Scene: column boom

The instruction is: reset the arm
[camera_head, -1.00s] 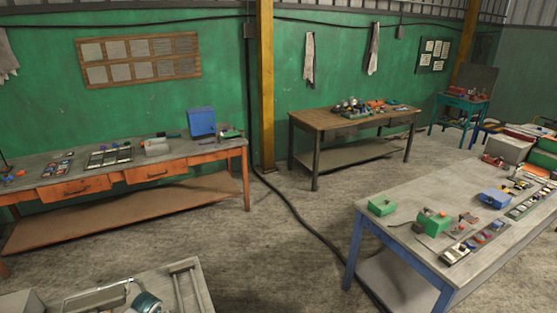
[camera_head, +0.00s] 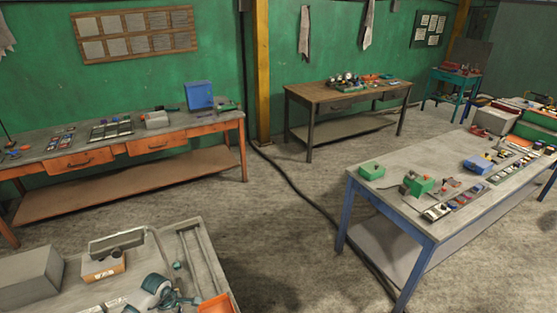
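Neither of my arms nor grippers shows in the head view. No object in view can be singled out as the arm that the task names. A near table (camera_head: 72,292) at the bottom left carries a grey box (camera_head: 30,277), a metal bracket-like piece (camera_head: 117,243) and a teal and white device (camera_head: 155,287). An orange tray-like thing (camera_head: 217,304) is cut off by the bottom edge.
An orange workbench (camera_head: 160,148) with a blue box (camera_head: 199,95) stands along the left wall. A wooden table (camera_head: 330,94) stands at the back. A blue-legged table (camera_head: 410,168) with small parts stands at the right. A black cable (camera_head: 295,190) crosses the open floor (camera_head: 270,225).

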